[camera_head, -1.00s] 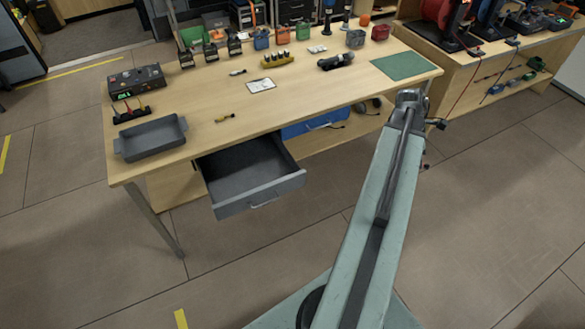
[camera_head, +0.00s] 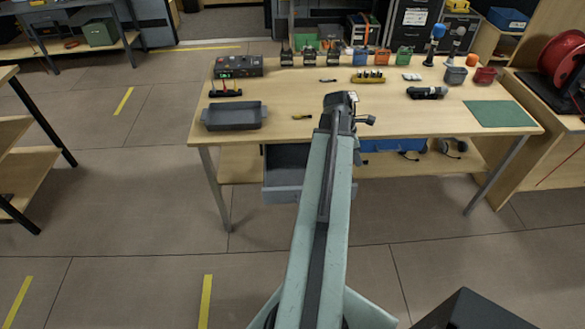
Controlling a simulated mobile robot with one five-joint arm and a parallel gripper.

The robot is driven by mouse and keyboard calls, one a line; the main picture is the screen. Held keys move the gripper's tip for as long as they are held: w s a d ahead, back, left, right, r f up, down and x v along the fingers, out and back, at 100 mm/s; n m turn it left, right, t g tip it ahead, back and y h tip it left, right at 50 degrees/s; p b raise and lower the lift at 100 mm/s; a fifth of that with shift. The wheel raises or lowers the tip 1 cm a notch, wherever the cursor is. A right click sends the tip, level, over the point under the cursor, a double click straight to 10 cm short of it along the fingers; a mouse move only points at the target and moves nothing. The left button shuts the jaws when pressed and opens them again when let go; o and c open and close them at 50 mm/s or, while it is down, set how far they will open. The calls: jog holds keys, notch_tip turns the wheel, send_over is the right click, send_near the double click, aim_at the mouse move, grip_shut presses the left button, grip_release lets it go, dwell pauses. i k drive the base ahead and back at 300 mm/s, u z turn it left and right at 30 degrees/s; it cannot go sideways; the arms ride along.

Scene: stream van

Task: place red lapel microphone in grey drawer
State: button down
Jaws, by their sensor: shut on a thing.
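The grey drawer (camera_head: 281,195) stands pulled out under the front of the wooden workbench (camera_head: 420,119). My arm covers its right part, and the visible inside looks empty. My gripper (camera_head: 341,99) is at the far end of my arm, in the picture just above and right of the drawer, over the bench's front edge. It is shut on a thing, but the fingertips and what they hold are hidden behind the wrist. I cannot make out the red lapel microphone anywhere.
A grey tray (camera_head: 234,116) lies on the bench's left front. A dark cylindrical device (camera_head: 427,93) and a green mat (camera_head: 499,114) lie to the right. Several bins and small devices line the back. A blue container (camera_head: 392,144) is under the bench. Floor left of it is clear.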

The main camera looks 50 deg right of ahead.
aim_at(287, 166)
jog(key=z, duration=0.05)
jog(key=i, duration=1)
jog(key=u, duration=0.05)
